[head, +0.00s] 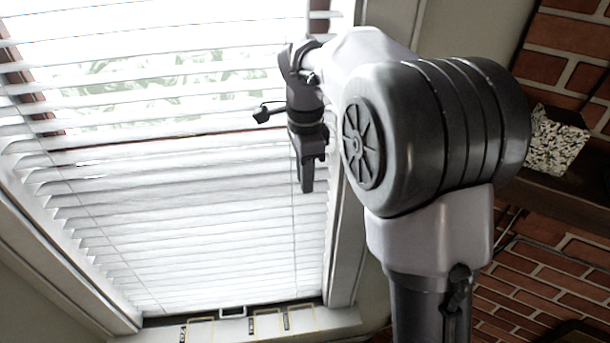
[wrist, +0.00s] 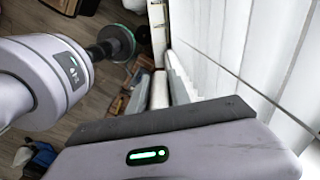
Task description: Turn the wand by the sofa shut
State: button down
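The white window blind (head: 190,215) fills the left of the head view. Its upper slats show bright gaps with the outside behind them; the lower slats look closer together. A thin upright line (head: 294,240) hangs before the slats below my gripper; I cannot tell whether it is the wand or a cord. My gripper (head: 307,180) points down in front of the blind's right part, near the window frame. Its fingers overlap, so I cannot see whether it is open or holds anything. The wrist view shows the slats (wrist: 285,50) close at the right. No sofa is recognisable.
The white window frame (head: 347,240) stands just right of the blind. A brick wall (head: 530,300) and a speckled block (head: 556,140) on a dark ledge lie further right. The sill (head: 240,325) runs below the blind. A wooden floor (wrist: 130,20) shows in the wrist view.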

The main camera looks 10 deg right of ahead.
jog(key=shift+n, duration=0.3)
jog(key=n+p, duration=0.1)
jog(key=n, duration=0.2)
jog(key=shift+r+p, duration=0.1)
jog(key=shift+p, duration=0.2)
jog(key=n+p, duration=0.1)
jog(key=n, duration=0.3)
jog(key=shift+s+n+p, duration=0.1)
jog(key=shift+n+p, duration=0.2)
jog(key=n+p, duration=0.1)
jog(key=n, duration=0.3)
jog(key=shift+d+p, duration=0.1)
jog(key=shift+p, duration=0.2)
jog(key=shift+n+p, duration=0.55)
jog(key=shift+n, duration=1.25)
jog(key=c, duration=1.2)
grip_release()
